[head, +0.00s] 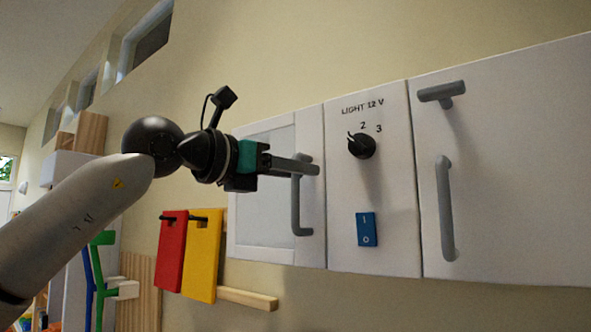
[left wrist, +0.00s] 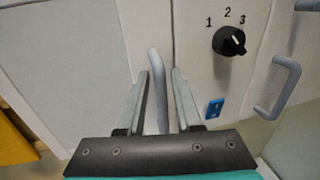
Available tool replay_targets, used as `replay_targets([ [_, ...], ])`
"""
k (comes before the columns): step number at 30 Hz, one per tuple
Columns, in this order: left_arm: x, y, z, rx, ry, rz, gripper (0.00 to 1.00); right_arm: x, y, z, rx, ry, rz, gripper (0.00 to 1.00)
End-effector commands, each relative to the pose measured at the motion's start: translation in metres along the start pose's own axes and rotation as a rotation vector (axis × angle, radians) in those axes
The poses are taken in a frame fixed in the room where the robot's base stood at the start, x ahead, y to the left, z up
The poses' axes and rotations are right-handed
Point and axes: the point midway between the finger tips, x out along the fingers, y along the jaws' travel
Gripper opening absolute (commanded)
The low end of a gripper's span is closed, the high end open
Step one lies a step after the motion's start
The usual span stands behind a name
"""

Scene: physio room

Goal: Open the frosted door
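The frosted door (head: 262,225) is the left door of the white wall cabinet, with a pale pane in a white frame. It looks shut, flush with the panel beside it. Its grey upright bar handle (head: 297,215) is on its right side. My left gripper (head: 308,167) is at the upper part of this handle. In the left wrist view the handle (left wrist: 156,75) stands between the two spread fingers, with a gap visible, nearer the left finger. The fingertips partly hide the handle's top in the head view. My right gripper is not in view.
Right of the door is a panel with a black rotary knob (head: 361,146) and a blue switch (head: 366,229). Further right is a white door (head: 520,180) with a grey handle (head: 445,210). Red (head: 171,250) and yellow (head: 202,265) boards hang below left.

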Motion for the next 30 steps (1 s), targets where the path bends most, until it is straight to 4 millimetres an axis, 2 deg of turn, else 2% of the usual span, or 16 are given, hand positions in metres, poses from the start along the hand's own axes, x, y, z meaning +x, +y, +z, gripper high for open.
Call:
replay_targets([
  [1, -0.0002, 0.0001, 0.0, 0.0, 0.0, 0.0, 0.27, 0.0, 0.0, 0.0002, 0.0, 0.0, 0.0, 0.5],
  [8, -0.0004, 0.0001, 0.0002, 0.0, 0.0, 0.0, 0.01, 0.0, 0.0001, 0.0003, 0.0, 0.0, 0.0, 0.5],
  [9, -0.0004, 0.0001, 0.0002, 0.0, 0.0, 0.0, 0.0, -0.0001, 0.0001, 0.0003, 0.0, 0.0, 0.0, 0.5],
  [30, -0.0006, 0.0003, 0.0006, 0.0, -0.001, 0.001, 0.0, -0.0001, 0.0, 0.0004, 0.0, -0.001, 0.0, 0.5],
])
